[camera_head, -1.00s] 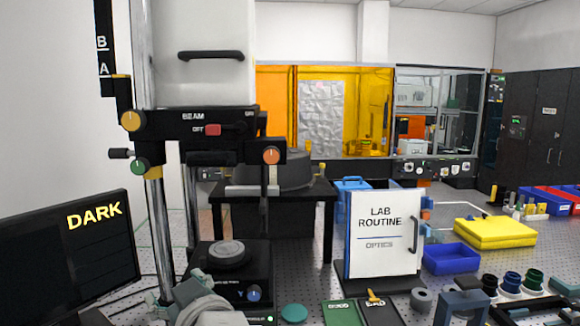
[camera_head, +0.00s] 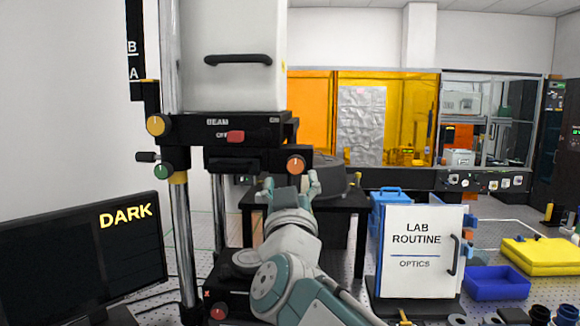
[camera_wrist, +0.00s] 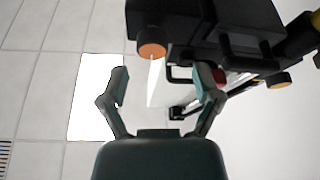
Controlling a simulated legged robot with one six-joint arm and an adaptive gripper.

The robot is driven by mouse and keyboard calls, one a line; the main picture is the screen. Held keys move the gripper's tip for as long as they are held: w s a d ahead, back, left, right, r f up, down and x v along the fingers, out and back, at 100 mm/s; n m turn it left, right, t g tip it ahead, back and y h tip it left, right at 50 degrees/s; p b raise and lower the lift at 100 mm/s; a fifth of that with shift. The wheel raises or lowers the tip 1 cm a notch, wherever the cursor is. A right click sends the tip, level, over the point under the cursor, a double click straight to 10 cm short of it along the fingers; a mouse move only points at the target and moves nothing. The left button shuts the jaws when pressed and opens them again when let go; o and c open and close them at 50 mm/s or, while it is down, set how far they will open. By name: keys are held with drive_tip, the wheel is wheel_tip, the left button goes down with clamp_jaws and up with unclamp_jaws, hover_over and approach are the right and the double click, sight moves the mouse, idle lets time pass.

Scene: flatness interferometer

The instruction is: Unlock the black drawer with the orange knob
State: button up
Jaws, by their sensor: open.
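The orange knob (camera_head: 295,164), with a small pale mark, is on the right end of the black housing under the beam bar. The black drawer front (camera_head: 231,161) appears to be the block left of it, below the red beam switch. My gripper (camera_head: 293,184) is raised just below the knob, its fingers open and pointing up. In the wrist view the knob (camera_wrist: 152,50) shows beyond the open gripper (camera_wrist: 162,80), between the fingertip lines and nearer the left finger. No contact shows; the remaining distance is hard to judge.
A green knob (camera_head: 162,171) and a yellow knob (camera_head: 155,125) sit on the left of the instrument. A red beam switch (camera_head: 236,136) is above the drawer. A monitor (camera_head: 80,260) reading DARK stands at left, a LAB ROUTINE cabinet (camera_head: 418,250) at right.

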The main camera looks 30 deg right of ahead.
sight(296, 168)
drive_tip(key=w+d, duration=0.1)
drive_tip(key=d, duration=0.1)
drive_tip(key=w+d+r, duration=0.1)
drive_tip(key=w, duration=0.1)
drive_tip(key=shift+d+r, duration=0.15)
drive_tip(key=shift+d, duration=0.25)
drive_tip(key=shift+w+r, duration=0.1)
drive_tip(key=shift+w, duration=0.15)
drive_tip(key=shift+w+a+r, duration=0.1)
drive_tip(key=shift+a, duration=0.7)
drive_tip(key=shift+c, duration=0.9)
drive_tip(key=shift+d, duration=0.4)
clamp_jaws()
